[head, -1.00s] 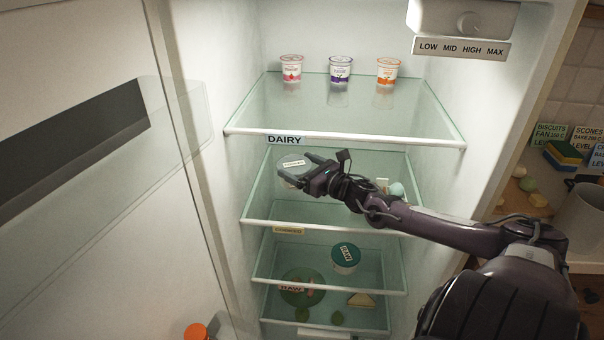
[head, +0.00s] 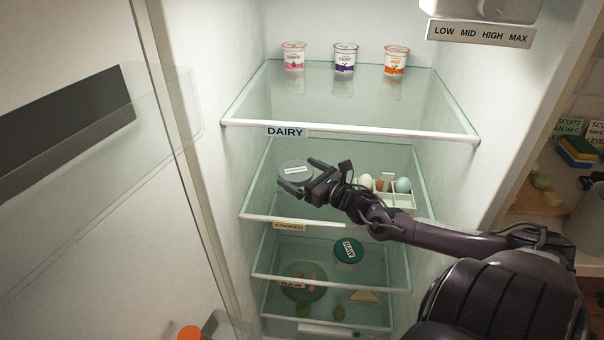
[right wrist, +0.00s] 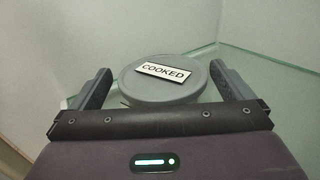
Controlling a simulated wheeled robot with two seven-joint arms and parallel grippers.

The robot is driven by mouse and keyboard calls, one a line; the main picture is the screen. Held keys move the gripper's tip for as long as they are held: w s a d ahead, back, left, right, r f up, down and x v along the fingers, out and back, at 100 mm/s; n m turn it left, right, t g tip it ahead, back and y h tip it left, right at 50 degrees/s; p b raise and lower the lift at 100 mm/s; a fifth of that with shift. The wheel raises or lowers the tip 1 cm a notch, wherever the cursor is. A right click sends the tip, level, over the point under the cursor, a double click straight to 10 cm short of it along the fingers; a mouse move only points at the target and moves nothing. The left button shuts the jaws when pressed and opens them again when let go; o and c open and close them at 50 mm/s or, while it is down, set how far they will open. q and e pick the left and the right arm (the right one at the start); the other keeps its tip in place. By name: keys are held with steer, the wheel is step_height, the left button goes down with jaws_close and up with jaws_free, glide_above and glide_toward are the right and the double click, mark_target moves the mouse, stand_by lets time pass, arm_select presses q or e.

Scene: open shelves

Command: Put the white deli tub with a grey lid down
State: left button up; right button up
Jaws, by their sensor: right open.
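The white deli tub with a grey lid (head: 295,170) stands at the left of the second fridge shelf, the one labelled COOKED. Its lid faces up and bears a COOKED label; it also shows in the right wrist view (right wrist: 165,82). My right gripper (head: 302,178) is open, with one finger on either side of the tub. In the right wrist view (right wrist: 168,92) a gap shows between the lid and the right finger. The tub's lower part is mostly hidden. My left gripper is not in view.
An egg tray (head: 398,200) with several eggs sits right of my gripper on the same shelf (head: 330,155). The DAIRY shelf (head: 350,100) above holds three yogurt cups. Below are a green-lidded RAW tub (head: 348,250) and a fridge door (head: 190,210) at left.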

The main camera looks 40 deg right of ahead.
steer(key=shift+s+r+p, duration=0.1)
steer(key=shift+s+p, duration=0.1)
steer(key=shift+p, duration=0.1)
steer(key=s+p, duration=0.6)
steer(key=s, duration=0.1)
steer(key=s+d+p, duration=0.1)
steer(key=s+p, duration=0.2)
steer(key=shift+s+r, duration=0.15)
steer(key=shift+s, duration=0.65)
steer(key=shift+f, duration=0.2)
